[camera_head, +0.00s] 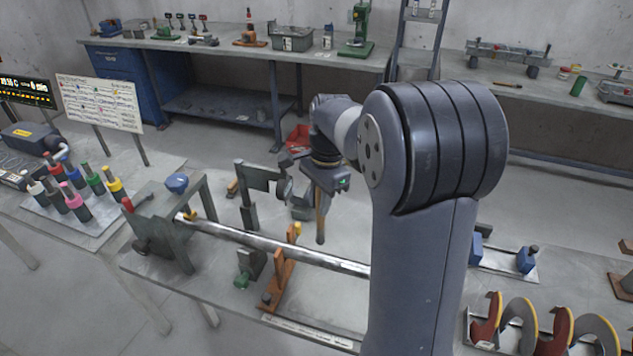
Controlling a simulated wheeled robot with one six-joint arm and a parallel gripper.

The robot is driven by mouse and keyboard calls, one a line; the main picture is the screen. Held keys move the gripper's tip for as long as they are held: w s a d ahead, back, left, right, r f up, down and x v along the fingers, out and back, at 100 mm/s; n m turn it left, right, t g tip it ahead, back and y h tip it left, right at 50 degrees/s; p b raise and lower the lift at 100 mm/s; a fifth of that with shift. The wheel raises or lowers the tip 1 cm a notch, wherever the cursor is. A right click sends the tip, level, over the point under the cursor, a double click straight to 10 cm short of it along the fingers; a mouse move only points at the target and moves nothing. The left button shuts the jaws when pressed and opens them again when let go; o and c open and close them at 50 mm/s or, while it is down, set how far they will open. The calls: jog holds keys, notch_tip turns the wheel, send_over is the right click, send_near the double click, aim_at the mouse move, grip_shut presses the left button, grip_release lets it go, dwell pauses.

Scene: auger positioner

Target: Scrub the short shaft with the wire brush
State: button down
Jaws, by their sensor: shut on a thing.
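My gripper (326,184) is seen from behind, above and beyond the metal shaft. It is shut on the wire brush (320,222), whose narrow brown body hangs down below it. Its bristles cannot be made out. A bright metal shaft (262,242) lies across the positioner on the table, running from the grey block (165,225) at left towards the right. Its right part is hidden behind my arm. The brush appears just behind the shaft in this view; I see no clear contact. I cannot tell whether this is the short shaft.
A brown wooden support (281,280) and a dark upright bracket (262,180) stand near the shaft. Several coloured bottles (75,200) stand on a tray at left. Auger pieces (520,325) sit at lower right. A workbench (230,50) lines the back wall.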

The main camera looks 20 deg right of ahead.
notch_tip(320, 180, up, 3)
jog(key=shift+f+p, duration=0.1)
jog(key=shift+p, duration=0.4)
jog(key=shift+f, duration=0.1)
